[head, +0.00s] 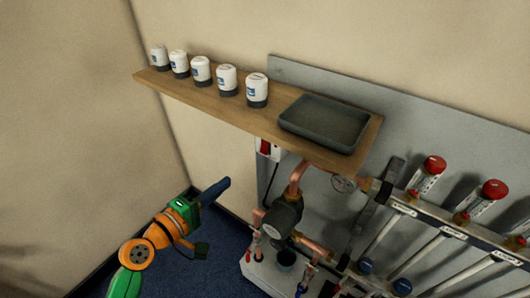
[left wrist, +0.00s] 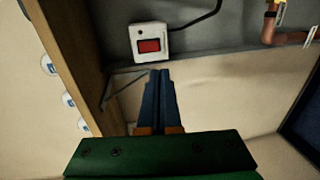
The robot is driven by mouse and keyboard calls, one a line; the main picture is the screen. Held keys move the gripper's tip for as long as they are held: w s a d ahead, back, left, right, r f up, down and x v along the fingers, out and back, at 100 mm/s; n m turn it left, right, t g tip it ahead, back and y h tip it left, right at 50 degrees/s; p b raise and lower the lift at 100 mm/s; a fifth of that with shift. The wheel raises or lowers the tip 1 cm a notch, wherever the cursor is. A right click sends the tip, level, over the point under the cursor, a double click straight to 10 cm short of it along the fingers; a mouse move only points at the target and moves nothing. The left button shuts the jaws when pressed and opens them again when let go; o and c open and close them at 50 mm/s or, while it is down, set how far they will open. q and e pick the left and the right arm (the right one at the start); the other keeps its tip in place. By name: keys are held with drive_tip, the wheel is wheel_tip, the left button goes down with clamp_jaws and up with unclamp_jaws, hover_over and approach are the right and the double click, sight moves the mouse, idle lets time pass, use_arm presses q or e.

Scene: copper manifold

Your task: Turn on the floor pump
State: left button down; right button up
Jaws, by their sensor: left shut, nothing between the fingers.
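The dark floor pump (head: 283,218) sits on copper pipes against the grey panel, below the shelf. A white switch box with a red rocker (head: 268,148) is on the panel just under the shelf edge, partly hidden by it. In the left wrist view the switch box (left wrist: 150,42) shows whole, its red rocker facing me, with a black cable leaving it. My left gripper (head: 224,183) has blue fingers, shut and empty, left of and below the switch in the head view. In the left wrist view its fingertips (left wrist: 160,74) point toward the switch box, apparently apart from it. My right gripper is not in view.
A wooden shelf (head: 188,93) above the pump bears several white actuator caps (head: 201,70) and a dark tray (head: 326,122). The manifold with red-capped gauges (head: 430,172) is at right. Open room lies left of the panel, over blue carpet (head: 215,243).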

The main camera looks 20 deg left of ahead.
sight(265, 147)
use_arm(q)
drive_tip(key=x, duration=1.3)
drive_tip(key=shift+w+d, duration=0.2)
drive_tip(key=shift+w, duration=0.05)
